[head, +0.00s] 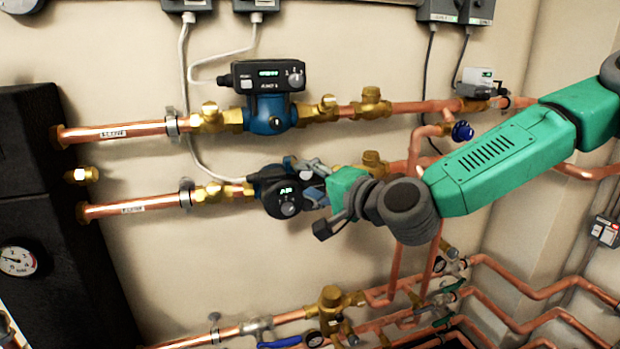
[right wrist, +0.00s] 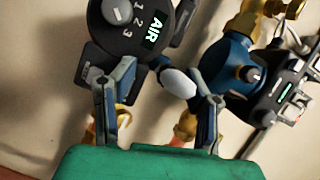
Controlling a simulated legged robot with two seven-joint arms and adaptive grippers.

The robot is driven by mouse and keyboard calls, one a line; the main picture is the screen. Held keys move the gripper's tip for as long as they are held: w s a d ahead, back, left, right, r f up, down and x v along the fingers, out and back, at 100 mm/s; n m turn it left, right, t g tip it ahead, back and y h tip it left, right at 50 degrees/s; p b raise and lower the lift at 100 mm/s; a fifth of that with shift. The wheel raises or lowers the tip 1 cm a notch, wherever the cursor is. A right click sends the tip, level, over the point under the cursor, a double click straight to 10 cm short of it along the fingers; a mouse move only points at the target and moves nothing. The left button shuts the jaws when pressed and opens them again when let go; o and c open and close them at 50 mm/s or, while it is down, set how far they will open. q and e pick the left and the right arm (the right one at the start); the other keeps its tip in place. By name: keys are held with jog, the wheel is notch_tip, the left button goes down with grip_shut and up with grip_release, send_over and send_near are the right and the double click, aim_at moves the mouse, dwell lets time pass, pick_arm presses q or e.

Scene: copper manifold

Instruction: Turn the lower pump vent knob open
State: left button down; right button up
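The lower pump (head: 283,192) has a round black face with a lit green display, which reads AIR in the right wrist view (right wrist: 152,32). Its grey knob (head: 288,208) sits on that face; the knob also shows in the right wrist view (right wrist: 118,12), near the top edge, beside the numbers 1, 2, 3. My right gripper (head: 306,180) is at the right side of the lower pump and partly covers it. In the right wrist view its two fingers (right wrist: 164,80) are spread, with the knob beyond and to the left, not between them. My left gripper is not in view.
The upper pump (head: 268,110) sits on the pipe above; it also shows in the right wrist view (right wrist: 235,65). Copper pipes (head: 140,205) and brass valves (head: 372,100) run along the wall. A grey cable (head: 190,110) hangs left of the pumps. More pipework fills the area below.

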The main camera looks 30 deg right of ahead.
jog(key=shift+r, duration=0.35)
